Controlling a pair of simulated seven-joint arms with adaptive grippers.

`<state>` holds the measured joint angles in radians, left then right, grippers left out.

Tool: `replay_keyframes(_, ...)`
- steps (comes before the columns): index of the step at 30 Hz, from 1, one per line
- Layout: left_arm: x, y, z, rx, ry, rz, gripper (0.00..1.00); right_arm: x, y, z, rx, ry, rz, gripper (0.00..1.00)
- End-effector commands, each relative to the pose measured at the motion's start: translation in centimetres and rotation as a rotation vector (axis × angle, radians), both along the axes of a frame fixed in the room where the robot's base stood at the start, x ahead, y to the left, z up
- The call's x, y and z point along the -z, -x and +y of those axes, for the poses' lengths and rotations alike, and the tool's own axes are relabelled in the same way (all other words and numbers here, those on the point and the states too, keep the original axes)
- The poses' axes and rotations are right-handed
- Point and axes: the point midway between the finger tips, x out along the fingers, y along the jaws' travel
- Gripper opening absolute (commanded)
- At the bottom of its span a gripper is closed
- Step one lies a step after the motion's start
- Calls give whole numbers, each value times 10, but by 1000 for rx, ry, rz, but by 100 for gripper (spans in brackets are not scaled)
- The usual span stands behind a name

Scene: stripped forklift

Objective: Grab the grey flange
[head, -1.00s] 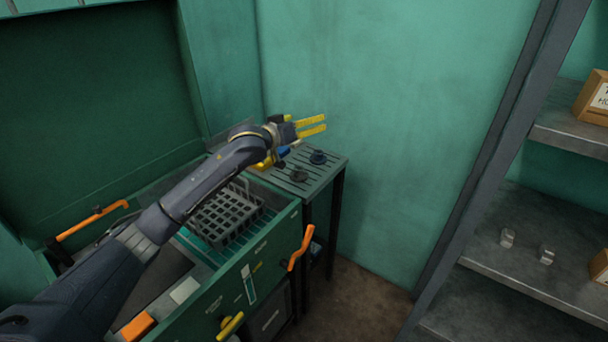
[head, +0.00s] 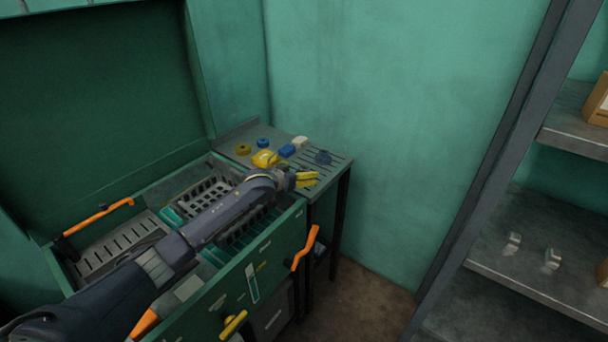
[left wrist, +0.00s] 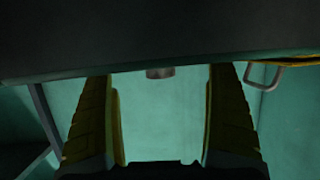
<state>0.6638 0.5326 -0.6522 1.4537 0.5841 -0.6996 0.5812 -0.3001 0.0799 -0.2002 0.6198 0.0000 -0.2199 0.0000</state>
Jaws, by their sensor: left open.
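My left gripper (head: 314,180) is open, with yellow fingers, low by the near right part of the slatted side table (head: 338,166). In the left wrist view its two fingers (left wrist: 165,120) stand apart with nothing between their tips. A small grey round piece, which looks like the grey flange (left wrist: 160,72), shows ahead in the gap, against the dark table surface. The head view mostly hides this piece behind the gripper. My right gripper is not in view.
A yellow item (head: 264,159), blue item (head: 287,151), white block (head: 300,141) and rings lie on the side table. The green washer (head: 270,258) with orange handles is at left. Grey shelving (head: 480,240) stands right, and the teal wall is behind.

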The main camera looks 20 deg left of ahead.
Motion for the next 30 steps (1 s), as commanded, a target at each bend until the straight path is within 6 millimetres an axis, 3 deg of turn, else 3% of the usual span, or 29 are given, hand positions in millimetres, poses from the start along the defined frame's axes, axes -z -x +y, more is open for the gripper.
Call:
replay_keyframes(9, 11, -28, -8, 0, 1, -1, 89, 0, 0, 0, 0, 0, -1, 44)
replay_keyframes(21, 13, -33, -9, 0, 0, -1, 89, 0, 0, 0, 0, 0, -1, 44)
replay_keyframes(30, 13, -33, -9, 0, 0, -1, 57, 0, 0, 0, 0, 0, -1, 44)
